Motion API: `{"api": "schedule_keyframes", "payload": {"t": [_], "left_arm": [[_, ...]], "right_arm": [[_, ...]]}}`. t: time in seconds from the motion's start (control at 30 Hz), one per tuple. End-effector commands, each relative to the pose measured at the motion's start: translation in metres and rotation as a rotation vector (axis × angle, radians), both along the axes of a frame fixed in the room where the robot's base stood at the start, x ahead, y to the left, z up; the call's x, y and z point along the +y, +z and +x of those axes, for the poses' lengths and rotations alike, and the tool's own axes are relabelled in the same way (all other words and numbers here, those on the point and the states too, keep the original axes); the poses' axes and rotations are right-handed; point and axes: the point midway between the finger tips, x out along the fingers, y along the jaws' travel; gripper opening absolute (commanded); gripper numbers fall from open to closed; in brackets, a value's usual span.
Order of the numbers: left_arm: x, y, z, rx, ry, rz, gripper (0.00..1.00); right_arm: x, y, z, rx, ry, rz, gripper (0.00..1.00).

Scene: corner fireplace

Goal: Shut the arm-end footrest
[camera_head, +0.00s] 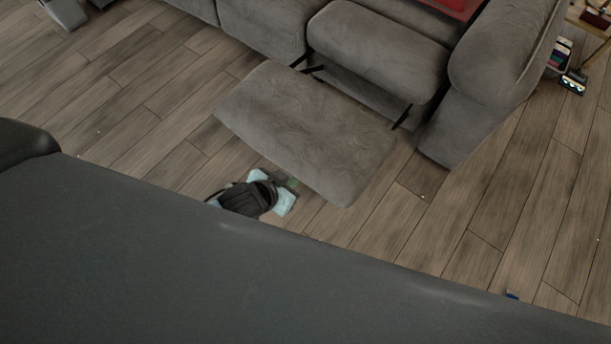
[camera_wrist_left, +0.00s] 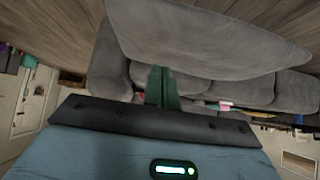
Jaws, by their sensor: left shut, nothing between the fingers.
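The arm-end footrest (camera_head: 305,130) is a grey upholstered panel swung out from the sofa seat beside the armrest, held on dark metal struts. It stands open, well clear of the seat front. My left gripper (camera_head: 292,183) is just off the footrest's outer front edge, its light-blue hand partly covered by dark wrist parts. In the left wrist view its green fingers (camera_wrist_left: 162,88) are together and empty, with the grey footrest (camera_wrist_left: 205,40) large beyond them. I cannot tell whether they touch it. My right gripper is not in view.
The grey sofa (camera_head: 262,25) runs along the top, with its armrest (camera_head: 500,60) at the right. A red item (camera_head: 450,6) lies on it. Small items (camera_head: 573,82) stand beyond the armrest. The wooden floor (camera_head: 120,110) left of the footrest is mostly clear.

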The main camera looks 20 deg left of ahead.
Motion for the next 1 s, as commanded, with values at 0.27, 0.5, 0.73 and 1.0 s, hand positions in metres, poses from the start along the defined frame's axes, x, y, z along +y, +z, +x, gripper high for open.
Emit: {"api": "schedule_keyframes", "payload": {"t": [0.27,0.5,0.73,1.0], "left_arm": [[-0.001,-0.006,0.003,0.003,0.001,0.000,0.00],[-0.010,-0.031,0.026,0.003,0.001,0.000,0.00],[-0.019,-0.058,0.052,0.003,0.001,0.000,0.00],[-0.024,-0.094,0.066,0.005,0.000,0.002,0.00]], "right_arm": [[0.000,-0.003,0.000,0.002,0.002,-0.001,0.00],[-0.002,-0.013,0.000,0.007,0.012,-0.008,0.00],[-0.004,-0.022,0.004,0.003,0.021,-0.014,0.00],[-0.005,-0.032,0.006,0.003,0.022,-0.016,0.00]]}}
